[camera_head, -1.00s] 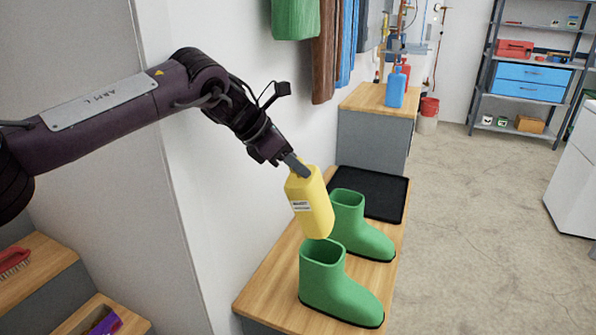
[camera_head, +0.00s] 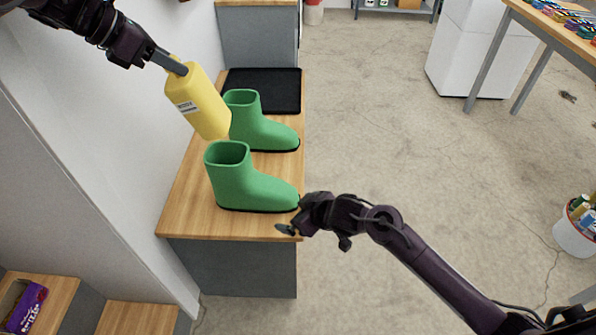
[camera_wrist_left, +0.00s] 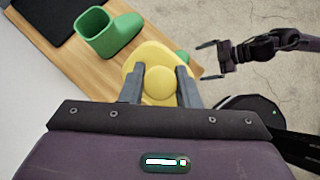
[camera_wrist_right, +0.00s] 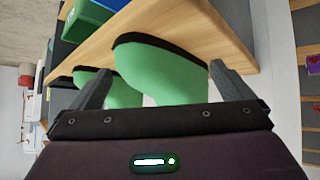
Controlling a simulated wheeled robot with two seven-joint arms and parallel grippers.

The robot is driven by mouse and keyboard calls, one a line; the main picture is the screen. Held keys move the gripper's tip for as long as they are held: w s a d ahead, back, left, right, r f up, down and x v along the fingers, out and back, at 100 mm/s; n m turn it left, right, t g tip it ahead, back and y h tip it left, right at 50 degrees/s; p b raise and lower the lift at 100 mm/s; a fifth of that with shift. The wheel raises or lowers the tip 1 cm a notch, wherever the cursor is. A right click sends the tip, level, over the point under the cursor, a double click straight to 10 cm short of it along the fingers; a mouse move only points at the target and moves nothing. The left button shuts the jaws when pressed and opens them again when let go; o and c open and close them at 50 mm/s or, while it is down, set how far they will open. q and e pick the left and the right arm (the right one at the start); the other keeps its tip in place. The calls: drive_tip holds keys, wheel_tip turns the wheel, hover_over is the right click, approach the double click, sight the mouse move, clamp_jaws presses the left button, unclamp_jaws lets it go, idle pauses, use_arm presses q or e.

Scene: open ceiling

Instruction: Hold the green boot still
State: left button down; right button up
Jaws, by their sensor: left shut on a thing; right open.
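Two green boots stand on a wooden bench: the near boot (camera_head: 250,188) and the far boot (camera_head: 262,132). My left gripper (camera_head: 176,66) is shut on the yellow bottle (camera_head: 203,108) and holds it tilted above the boots. The bottle also fills the jaws in the left wrist view (camera_wrist_left: 158,62), where it hides most of the near boot. My right gripper (camera_head: 288,230) is open and empty, low beside the near boot's toe at the bench's edge. In the right wrist view the near boot (camera_wrist_right: 160,68) shows ahead, between the open fingers.
The wooden bench (camera_head: 190,215) runs along the wall, with a black tray (camera_head: 280,90) behind the boots. Open floor (camera_head: 400,150) lies to the right. A white cabinet (camera_head: 480,50) and a table stand farther off.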

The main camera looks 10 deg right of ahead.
sight(261, 180)
drive_tip(key=w+n+y, duration=0.1)
drive_tip(key=w, duration=0.1)
drive_tip(key=w+r+n+g+y, duration=0.1)
drive_tip(key=w, duration=0.1)
drive_tip(key=w+n+y, duration=0.1)
drive_tip(key=y, duration=0.1)
drive_tip(key=shift+w+a+r+n, duration=0.25)
drive_tip(key=shift+w+r+n, duration=0.1)
drive_tip(key=shift+w+n, duration=0.05)
drive_tip(key=r+n+g+y, duration=0.1)
drive_tip(key=w+d+r+n+y, duration=0.1)
drive_tip(key=d+r+g+y, duration=0.1)
drive_tip(key=shift+w+r+n+g, duration=0.1)
drive_tip(key=shift+w+n+g, duration=0.2)
drive_tip(key=shift+w+n, duration=0.1)
drive_tip(key=shift+w+d+r+y, duration=0.1)
drive_tip(key=shift+d+r+y, duration=0.05)
drive_tip(key=shift+r+y, duration=0.35)
drive_tip(key=x, duration=1.2)
drive_tip(key=c, duration=1.1)
